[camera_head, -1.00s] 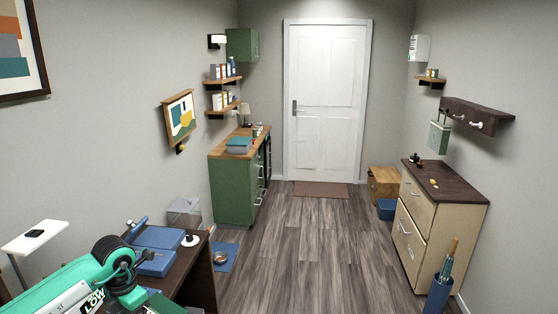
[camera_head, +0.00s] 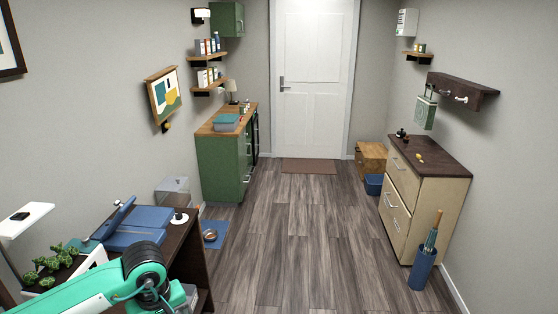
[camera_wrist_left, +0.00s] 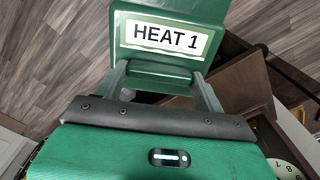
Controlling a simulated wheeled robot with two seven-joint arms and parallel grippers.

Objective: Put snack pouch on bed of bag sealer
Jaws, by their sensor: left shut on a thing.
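In the left wrist view, a green pouch-like thing (camera_wrist_left: 165,68) with a white "HEAT 1" label sits between the grey fingers of my left gripper (camera_wrist_left: 160,76). I take it for the snack pouch. My left gripper is shut on it. In the head view, my left arm crosses the bottom left, and the gripper and pouch are not clearly visible there. A blue device (camera_head: 140,236) with a raised bar, seemingly the bag sealer, lies on the dark table (camera_head: 186,250) just beyond my arm. My right gripper is not in view.
A white round-based item (camera_head: 180,220) stands beside the sealer. Green leafy plants (camera_head: 48,265) and a white side stand (camera_head: 22,218) are at the left. A green cabinet (camera_head: 224,165) and a pale drawer chest (camera_head: 425,205) flank open wooden floor.

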